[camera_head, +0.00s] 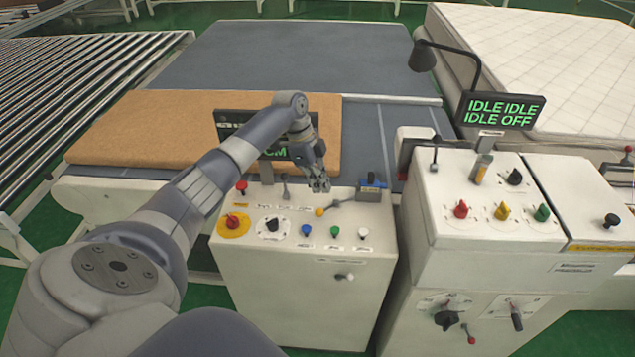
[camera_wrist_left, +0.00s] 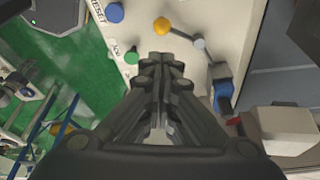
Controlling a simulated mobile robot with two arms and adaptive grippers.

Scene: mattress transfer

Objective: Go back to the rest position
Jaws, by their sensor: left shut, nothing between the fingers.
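My left arm reaches in from the lower left of the head view. My left gripper (camera_head: 320,184) hangs above the top of the left control console (camera_head: 300,290), near its yellow-knobbed lever (camera_head: 320,211). In the left wrist view my left gripper (camera_wrist_left: 160,62) is shut with its fingers together and nothing between them. The yellow knob (camera_wrist_left: 161,25) lies just beyond the fingertips there, apart from them. The blue button (camera_head: 306,230) and green button (camera_head: 335,231) are on the same panel. My right gripper is in neither view.
A second console (camera_head: 480,225) stands close on the right, with a lit display (camera_head: 503,110) reading IDLE and OFF. Behind are a tan slab (camera_head: 150,125) on a grey table (camera_head: 290,60), a white mattress (camera_head: 550,60) and a roller conveyor (camera_head: 70,80). My arm partly covers another screen.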

